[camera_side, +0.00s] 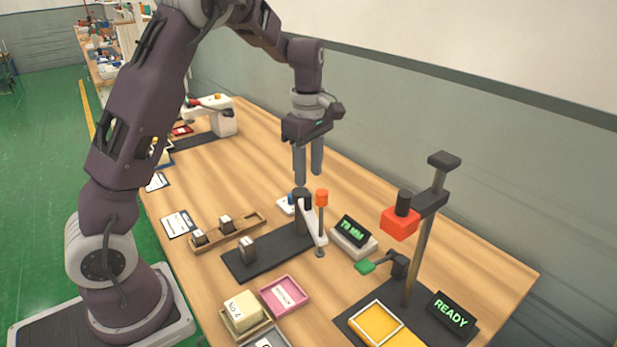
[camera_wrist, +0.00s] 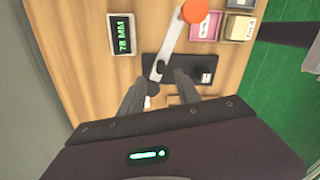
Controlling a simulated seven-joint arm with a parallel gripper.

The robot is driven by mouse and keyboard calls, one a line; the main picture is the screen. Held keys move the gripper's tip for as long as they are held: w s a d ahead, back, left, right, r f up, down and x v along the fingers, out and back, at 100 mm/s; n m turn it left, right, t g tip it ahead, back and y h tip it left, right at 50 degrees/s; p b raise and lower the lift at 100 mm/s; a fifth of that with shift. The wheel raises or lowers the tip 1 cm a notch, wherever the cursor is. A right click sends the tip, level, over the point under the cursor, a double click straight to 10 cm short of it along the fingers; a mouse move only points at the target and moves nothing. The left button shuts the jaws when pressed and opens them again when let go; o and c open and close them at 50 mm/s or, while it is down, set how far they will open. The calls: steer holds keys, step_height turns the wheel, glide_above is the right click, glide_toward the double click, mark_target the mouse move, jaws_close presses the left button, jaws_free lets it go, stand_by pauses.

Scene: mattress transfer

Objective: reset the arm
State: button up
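My gripper (camera_side: 309,177) hangs from my raised arm with its fingers pointing down, above the back part of the wooden table (camera_side: 460,250). In the wrist view my gripper (camera_wrist: 160,82) shows two grey fingers spread apart, with nothing held between them. In the side view the fingers are above and behind the dark height-gauge base (camera_side: 262,257), clear of the table. The gauge has a post with a pale arm and an orange-red knob (camera_side: 322,197); the knob also shows in the wrist view (camera_wrist: 195,11).
A small dark block (camera_side: 248,248) stands on the gauge base; more blocks sit in a wooden rack (camera_side: 262,216). A pink tray (camera_side: 284,281), yellow tray (camera_side: 368,336) and tall stand with red head (camera_side: 400,222) are nearer. Displays read about "78 MM" (camera_side: 352,232) and "READY" (camera_side: 450,313).

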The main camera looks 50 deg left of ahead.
steer(key=s+d+r+m+t+h, duration=0.1)
steer(key=s+d+r+m+t, duration=0.1)
steer(key=s+d+r+m, duration=0.6)
steer(key=s+d+r+m+t, duration=0.1)
steer(key=s+d+m, duration=0.1)
steer(key=s+m, duration=0.4)
steer(key=s+d+r+m+t+y, duration=0.1)
steer(key=s+d+m+t, duration=0.1)
steer(key=s+m, duration=0.5)
steer(key=s, duration=0.4)
steer(key=shift+s+d+t, duration=0.15)
steer(key=shift+d+t, duration=0.05)
steer(key=shift+t, duration=0.1)
